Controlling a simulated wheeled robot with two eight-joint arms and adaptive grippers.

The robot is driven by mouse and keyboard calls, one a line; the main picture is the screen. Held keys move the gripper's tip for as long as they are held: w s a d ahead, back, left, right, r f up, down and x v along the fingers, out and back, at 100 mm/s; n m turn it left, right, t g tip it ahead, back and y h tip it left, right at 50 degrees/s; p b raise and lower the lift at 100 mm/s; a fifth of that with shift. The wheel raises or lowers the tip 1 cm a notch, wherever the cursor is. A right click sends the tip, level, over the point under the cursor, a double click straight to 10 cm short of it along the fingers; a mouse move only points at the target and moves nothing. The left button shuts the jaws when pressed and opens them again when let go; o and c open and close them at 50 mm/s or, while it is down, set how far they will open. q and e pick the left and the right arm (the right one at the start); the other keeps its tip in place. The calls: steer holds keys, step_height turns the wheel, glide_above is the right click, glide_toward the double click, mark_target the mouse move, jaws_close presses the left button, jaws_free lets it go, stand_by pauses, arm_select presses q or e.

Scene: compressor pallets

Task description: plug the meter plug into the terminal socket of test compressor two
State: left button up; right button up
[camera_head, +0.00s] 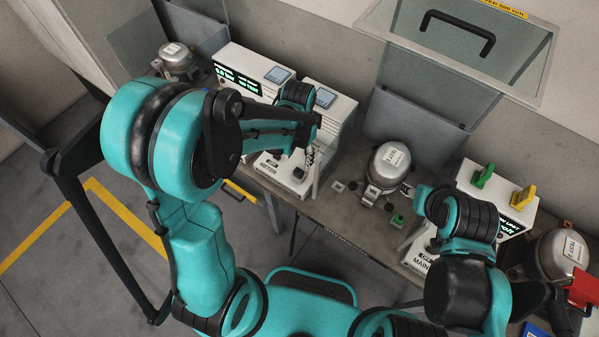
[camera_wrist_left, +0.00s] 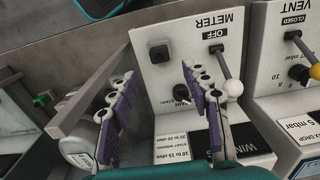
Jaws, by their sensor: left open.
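Test compressor two (camera_head: 390,165) is a silver dome with a white label, standing mid-bench in the head view. Part of a labelled silver body (camera_wrist_left: 82,140) shows at lower left in the wrist view. My left gripper (camera_head: 311,140) is over the white meter panel (camera_head: 272,166). In the wrist view its purple-padded fingers (camera_wrist_left: 162,105) are apart, with nothing seen held between them. A black square piece (camera_wrist_left: 159,53) sits on the meter panel; I cannot tell whether it is the meter plug. The terminal socket is too small to make out. My right gripper is not clear at lower right.
A grey bar (camera_wrist_left: 88,90) stands beside the fingers. A white-knobbed lever (camera_wrist_left: 229,75) is on the panel's other side. A green block (camera_head: 397,221) lies before the compressor. Other compressors stand left (camera_head: 176,60) and right (camera_head: 560,253).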

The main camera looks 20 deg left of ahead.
mark_target(299, 169)
arm_select(q)
step_height(299, 169, down, 7)
steer(key=b, duration=0.5)
steer(key=shift+f+b, duration=0.7)
steer(key=shift+b, duration=0.15)
stand_by(0.4)
jaws_close()
steer(key=shift+r, duration=0.1)
steer(key=shift+r+p, duration=2)
steer(key=shift+r, duration=0.95)
steer(key=shift+s+f, duration=0.1)
